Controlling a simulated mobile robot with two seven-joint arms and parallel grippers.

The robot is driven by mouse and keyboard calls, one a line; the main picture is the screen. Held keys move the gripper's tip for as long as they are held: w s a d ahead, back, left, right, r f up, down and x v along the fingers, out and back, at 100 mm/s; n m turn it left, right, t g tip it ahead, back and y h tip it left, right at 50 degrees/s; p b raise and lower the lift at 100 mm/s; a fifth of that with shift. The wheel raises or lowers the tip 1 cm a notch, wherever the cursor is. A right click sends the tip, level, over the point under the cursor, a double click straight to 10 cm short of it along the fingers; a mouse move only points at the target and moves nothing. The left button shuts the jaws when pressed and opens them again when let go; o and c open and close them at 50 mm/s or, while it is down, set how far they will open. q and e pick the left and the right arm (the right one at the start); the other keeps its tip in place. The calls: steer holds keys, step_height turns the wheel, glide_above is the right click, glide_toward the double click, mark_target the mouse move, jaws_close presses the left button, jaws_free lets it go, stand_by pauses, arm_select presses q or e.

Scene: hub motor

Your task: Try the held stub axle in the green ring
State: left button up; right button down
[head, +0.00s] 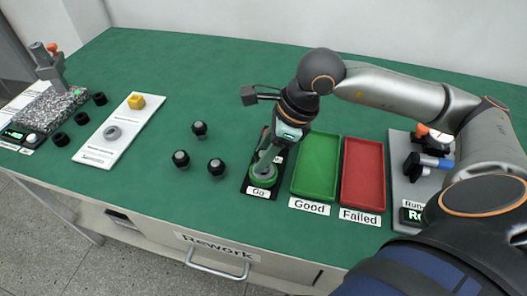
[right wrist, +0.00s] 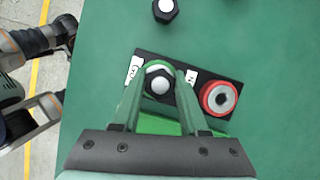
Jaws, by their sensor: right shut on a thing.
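My right gripper (head: 264,168) points down at the green ring (head: 263,182) on the black gauge plate with the "Go" label. In the right wrist view its fingers (right wrist: 160,82) are shut on a dark stub axle with a pale round top (right wrist: 160,86). The green ring (right wrist: 155,65) shows behind the axle, which lines up with it. I cannot tell how deep the axle sits in the ring, as the fingers and axle hide the opening. The red ring (right wrist: 219,97) is empty beside it on the same plate. My left gripper does not show clearly.
Three loose stub axles (head: 199,129) stand left of the plate. The green "Good" tray (head: 333,145) and red "Failed" tray (head: 380,150) are to its right, both empty. A grey fixture board (head: 401,150) stands beyond them. A white board (head: 118,140) lies at left.

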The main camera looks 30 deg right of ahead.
steer(key=shift+b, duration=0.7)
stand_by(1.7)
steer(key=shift+f+b, duration=0.6)
steer(key=shift+b, duration=0.05)
stand_by(0.9)
steer(key=shift+r, duration=0.1)
stand_by(0.8)
steer(key=shift+r+p, duration=0.5)
steer(key=shift+r, duration=0.2)
steer(key=shift+r+p, duration=1.3)
steer(key=shift+r, duration=0.7)
